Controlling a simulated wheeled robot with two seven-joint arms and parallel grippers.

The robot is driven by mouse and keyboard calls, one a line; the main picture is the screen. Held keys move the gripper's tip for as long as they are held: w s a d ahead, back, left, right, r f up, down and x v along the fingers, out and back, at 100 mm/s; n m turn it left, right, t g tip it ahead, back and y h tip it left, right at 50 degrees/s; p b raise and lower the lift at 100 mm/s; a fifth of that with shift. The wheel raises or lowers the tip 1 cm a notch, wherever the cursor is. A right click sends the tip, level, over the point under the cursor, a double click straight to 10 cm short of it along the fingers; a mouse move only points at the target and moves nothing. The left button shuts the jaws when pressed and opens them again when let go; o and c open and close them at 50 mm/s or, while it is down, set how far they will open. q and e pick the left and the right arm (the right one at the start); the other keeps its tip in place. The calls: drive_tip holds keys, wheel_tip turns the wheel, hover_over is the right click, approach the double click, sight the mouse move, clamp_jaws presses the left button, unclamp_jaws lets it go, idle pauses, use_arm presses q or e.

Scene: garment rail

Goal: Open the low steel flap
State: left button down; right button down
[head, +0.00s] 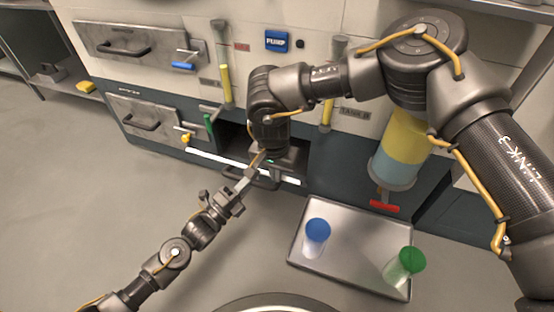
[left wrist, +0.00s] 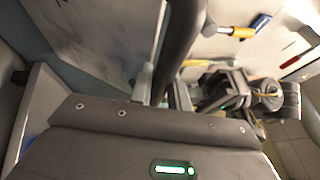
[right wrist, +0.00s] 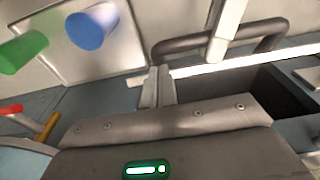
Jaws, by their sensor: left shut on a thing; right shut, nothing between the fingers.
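The low steel flap (head: 225,163) sits at the foot of the cabinet, its pale top edge standing out from a dark opening (head: 234,137). Its dark bar handle (head: 266,184) also shows in the left wrist view (left wrist: 182,45) and the right wrist view (right wrist: 185,43). My left gripper (head: 247,179) is shut on the handle. My right gripper (head: 258,158) is shut and empty close to the flap's top edge; its fingers show in the right wrist view (right wrist: 159,86). The flap's front is mostly hidden from the head view.
A metal tray (head: 340,268) with a blue-topped cup (head: 317,232) and a green-topped cup (head: 408,262) lies on the floor at right. A yellow and blue cylinder (head: 398,150) with a red handle (head: 384,207) hangs above it. Drawers line the left. Floor at left is clear.

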use_arm(q)
drive_tip(key=shift+f, duration=0.1)
use_arm(e)
drive_tip(key=shift+s+a+f, duration=0.1)
drive_tip(key=shift+s+f, duration=0.1)
drive_tip(key=shift+f, duration=0.3)
